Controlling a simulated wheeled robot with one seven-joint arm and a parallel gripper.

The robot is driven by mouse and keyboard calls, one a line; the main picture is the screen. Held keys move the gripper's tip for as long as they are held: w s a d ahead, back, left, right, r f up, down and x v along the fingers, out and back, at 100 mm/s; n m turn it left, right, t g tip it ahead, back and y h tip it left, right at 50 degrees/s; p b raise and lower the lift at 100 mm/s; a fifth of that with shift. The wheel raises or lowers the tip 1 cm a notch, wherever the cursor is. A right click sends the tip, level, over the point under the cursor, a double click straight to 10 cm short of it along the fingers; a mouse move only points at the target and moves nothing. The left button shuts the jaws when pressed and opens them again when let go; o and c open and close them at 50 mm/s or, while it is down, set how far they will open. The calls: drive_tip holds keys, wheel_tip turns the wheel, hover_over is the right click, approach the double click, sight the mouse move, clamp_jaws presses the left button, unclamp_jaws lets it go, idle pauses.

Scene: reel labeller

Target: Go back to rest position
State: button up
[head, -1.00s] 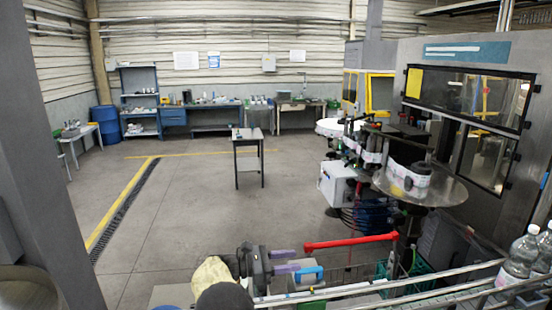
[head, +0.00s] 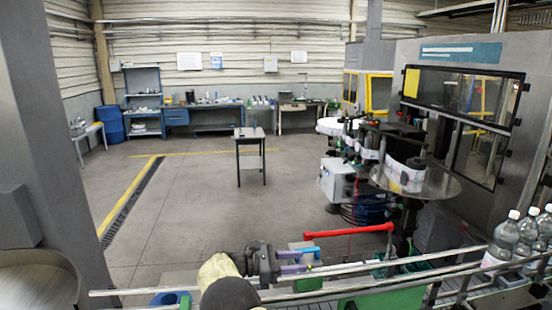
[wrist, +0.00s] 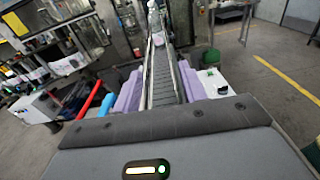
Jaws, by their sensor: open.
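My gripper (head: 297,262) shows at the bottom middle of the head view, beside the conveyor rails. Its purple-padded fingers are apart with nothing between them. In the wrist view the two purple fingers of my gripper (wrist: 160,92) frame the conveyor belt (wrist: 161,75), and the space between them is empty. A clear bottle (wrist: 155,22) stands at the far end of the belt in the wrist view.
Metal rails (head: 400,280) cross the front, with several clear bottles (head: 505,238) at right. The labelling machine (head: 462,100) fills the right. A small table (head: 249,142) stands on open floor.

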drive_tip(key=s+d+f+m+g+y+b, duration=0.4)
drive_tip(key=s+d+f+m+y+b, duration=0.35)
drive_tip(key=s+d+f+y, duration=0.35)
drive_tip(key=s+f+m+t+y+b, duration=0.2)
drive_tip(key=s+m, duration=0.4)
drive_tip(key=s, duration=0.3)
drive_tip(key=s+f+m+t+y+b, duration=0.2)
drive_tip(key=s+f+m+y+b, duration=0.2)
drive_tip(key=s, duration=0.5)
wheel_tip(320, 180, down, 2)
drive_tip(key=m+b, duration=0.2)
drive_tip(key=b, duration=0.1)
drive_tip(key=shift+a, duration=0.35)
